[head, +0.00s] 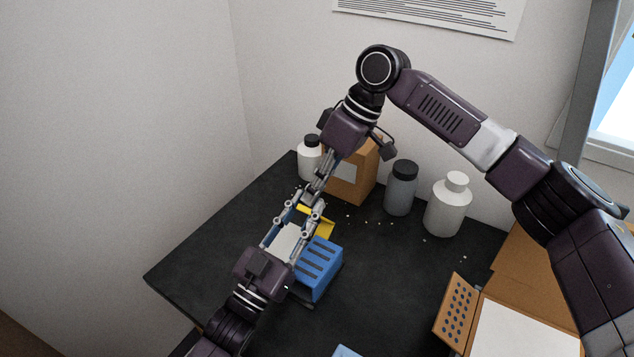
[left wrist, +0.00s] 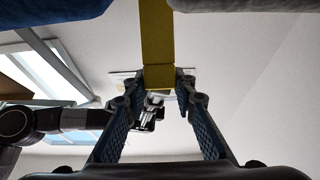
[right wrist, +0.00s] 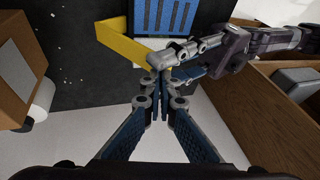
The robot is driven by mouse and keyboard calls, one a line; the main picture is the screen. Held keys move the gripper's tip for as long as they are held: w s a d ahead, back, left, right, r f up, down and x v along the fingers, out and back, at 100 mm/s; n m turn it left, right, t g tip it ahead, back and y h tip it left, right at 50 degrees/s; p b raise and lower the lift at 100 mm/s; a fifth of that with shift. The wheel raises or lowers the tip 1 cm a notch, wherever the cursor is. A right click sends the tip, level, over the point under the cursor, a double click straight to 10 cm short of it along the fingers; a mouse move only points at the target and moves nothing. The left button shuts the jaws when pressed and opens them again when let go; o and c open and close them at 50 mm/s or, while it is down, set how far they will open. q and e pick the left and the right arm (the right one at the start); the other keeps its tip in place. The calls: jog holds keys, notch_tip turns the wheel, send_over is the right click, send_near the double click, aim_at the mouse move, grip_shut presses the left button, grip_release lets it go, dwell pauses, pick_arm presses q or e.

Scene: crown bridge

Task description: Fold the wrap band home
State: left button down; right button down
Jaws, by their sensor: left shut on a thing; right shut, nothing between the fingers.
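The yellow wrap band (head: 322,224) stands out beyond the blue slotted block (head: 318,268). In the left wrist view the band (left wrist: 157,35) runs from the top down to the fingertips. My left gripper (left wrist: 160,78) is shut on it. In the right wrist view the band (right wrist: 122,36) shows a bend beside the blue block (right wrist: 168,14), and part is hidden by my left gripper (right wrist: 178,52). My right gripper (right wrist: 163,84) is shut and empty, its tips just short of the left fingers. A pale white surface (head: 286,240) lies beside the block.
A white bottle with black cap (head: 309,160), a brown carton (head: 352,185), a grey bottle (head: 401,190) and a white jug (head: 447,207) stand at the back. An open cardboard box (head: 535,262) and a dotted brown panel (head: 455,308) are at the right. The table's left part is clear.

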pick_arm(q)
jog(key=shift+f, duration=0.25)
jog(key=c, duration=2.7)
grip_release()
jog(key=shift+c, duration=0.2)
pick_arm(e)
jog(key=shift+s+a+f, duration=0.2)
jog(key=shift+s+a, duration=0.1)
jog(key=shift+s, duration=0.15)
jog(key=shift+s+a+f, duration=0.2)
jog(key=shift+s+a, duration=0.05)
jog(key=shift+s, duration=0.2)
pick_arm(q)
jog(key=shift+s+r, duration=0.1)
jog(key=shift+r, duration=0.05)
grip_shut()
pick_arm(e)
jog(key=shift+s, duration=0.1)
pick_arm(q)
jog(key=o, duration=1.1)
grip_release()
pick_arm(e)
jog(key=shift+f, duration=0.1)
pick_arm(q)
jog(key=shift+o, duration=0.3)
jog(key=shift+r, duration=0.1)
pick_arm(e)
jog(key=shift+w+d, duration=0.1)
jog(key=shift+w, duration=0.1)
